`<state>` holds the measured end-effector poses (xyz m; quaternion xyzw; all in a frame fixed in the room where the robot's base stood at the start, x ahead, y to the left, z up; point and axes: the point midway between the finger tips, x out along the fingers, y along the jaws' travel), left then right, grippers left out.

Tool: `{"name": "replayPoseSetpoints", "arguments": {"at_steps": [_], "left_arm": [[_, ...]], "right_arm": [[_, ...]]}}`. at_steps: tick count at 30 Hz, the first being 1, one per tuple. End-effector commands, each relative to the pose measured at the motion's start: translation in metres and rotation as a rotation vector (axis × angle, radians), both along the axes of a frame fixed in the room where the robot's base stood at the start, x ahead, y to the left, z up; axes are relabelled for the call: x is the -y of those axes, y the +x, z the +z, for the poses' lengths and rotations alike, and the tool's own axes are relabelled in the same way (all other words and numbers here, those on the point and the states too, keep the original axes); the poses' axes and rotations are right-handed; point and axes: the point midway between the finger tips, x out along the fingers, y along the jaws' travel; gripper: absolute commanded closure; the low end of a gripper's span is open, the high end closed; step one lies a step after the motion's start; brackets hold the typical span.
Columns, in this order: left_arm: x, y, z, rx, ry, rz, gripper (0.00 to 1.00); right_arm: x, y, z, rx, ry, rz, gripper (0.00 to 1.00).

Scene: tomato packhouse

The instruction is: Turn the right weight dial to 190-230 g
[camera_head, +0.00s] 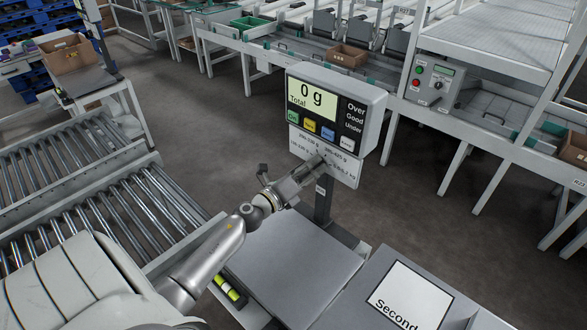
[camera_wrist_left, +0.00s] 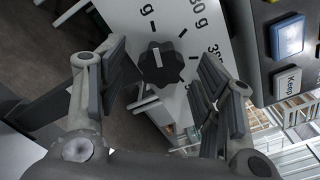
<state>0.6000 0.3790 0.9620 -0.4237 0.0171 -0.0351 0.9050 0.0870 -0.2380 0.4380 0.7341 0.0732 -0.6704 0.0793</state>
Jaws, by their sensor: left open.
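The scale's display head (camera_head: 335,105) reads 0 g Total, with a white dial plate (camera_head: 347,170) below it. My left gripper (camera_head: 318,163) reaches up to the plate and hides part of it. In the left wrist view, a black lobed dial (camera_wrist_left: 162,65) with a white pointer mark sits on the plate, surrounded by printed gram labels. My open left gripper (camera_wrist_left: 163,85) has one finger on each side of the dial, apart from it. The head view does not show clearly which dial this is. My right gripper is not in view.
A grey scale platform (camera_head: 290,265) lies below the display, beside a surface with a card reading "Second" (camera_head: 410,297). Roller conveyors (camera_head: 90,215) are at left. A bench with a control box (camera_head: 430,82) stands behind. The Keep button (camera_wrist_left: 287,83) is near the right finger.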

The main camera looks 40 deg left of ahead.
Motion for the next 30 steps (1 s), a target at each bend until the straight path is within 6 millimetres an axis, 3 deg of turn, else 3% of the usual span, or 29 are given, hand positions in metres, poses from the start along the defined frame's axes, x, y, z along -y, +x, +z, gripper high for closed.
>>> {"name": "replayPoseSetpoints", "arguments": {"at_steps": [9,15,21,30], "left_arm": [[-0.005,-0.062,-0.001,-0.002,0.0,0.002,0.4],[-0.007,-0.091,0.0,-0.002,-0.002,0.001,0.4],[-0.009,-0.104,0.0,0.0,0.001,0.001,0.4],[-0.009,-0.104,0.0,0.0,0.001,0.001,0.4]], "right_arm": [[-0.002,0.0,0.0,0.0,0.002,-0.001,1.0],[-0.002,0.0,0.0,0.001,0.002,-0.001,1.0],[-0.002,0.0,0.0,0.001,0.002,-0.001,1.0],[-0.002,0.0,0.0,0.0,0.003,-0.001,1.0]]}}
